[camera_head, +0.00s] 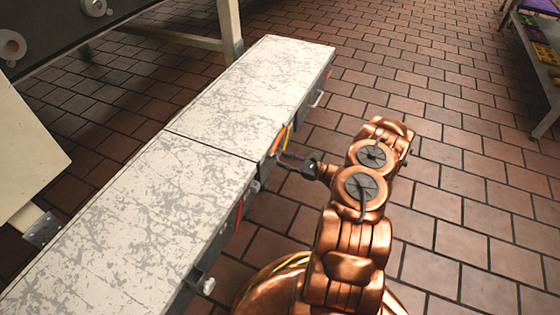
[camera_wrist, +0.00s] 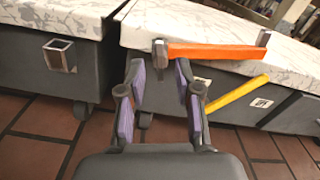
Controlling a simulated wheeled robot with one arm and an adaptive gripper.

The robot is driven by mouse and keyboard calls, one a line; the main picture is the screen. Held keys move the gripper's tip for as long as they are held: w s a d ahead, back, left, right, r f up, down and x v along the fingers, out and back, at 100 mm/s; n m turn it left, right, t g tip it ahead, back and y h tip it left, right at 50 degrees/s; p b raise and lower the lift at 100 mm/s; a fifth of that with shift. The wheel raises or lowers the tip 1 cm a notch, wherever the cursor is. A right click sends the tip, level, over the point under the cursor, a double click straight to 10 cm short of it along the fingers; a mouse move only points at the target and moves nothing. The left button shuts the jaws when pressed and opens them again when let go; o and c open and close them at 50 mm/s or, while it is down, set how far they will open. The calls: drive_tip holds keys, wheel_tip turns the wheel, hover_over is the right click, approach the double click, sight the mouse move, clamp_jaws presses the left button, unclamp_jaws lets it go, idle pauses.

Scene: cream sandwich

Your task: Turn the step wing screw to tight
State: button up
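A long step (camera_head: 140,190) with a worn white marbled top and dark sides runs diagonally through the head view, in two sections. Its side shows up close in the wrist view (camera_wrist: 227,90). My gripper (camera_wrist: 158,72) is open and empty, its two purple-padded fingers facing the step's side; in the head view my gripper (camera_head: 287,158) is beside the seam. An orange bar (camera_wrist: 210,51) and a yellow bar (camera_wrist: 238,93) are on that side, beyond and right of the fingers. A small pale knob (camera_head: 208,286) shows at the step's near side. I cannot clearly identify the wing screw.
A square metal bracket (camera_wrist: 59,54) is on the left section. A dark machine (camera_head: 60,30) on cream legs stands upper left. A shelf (camera_head: 535,60) with coloured packs is at the right edge. The brick floor (camera_head: 450,150) is clear right of my arm.

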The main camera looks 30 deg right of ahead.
sight(276, 157)
drive_tip(key=shift+x, duration=1.25)
drive_tip(key=shift+c, duration=0.3)
clamp_jaws()
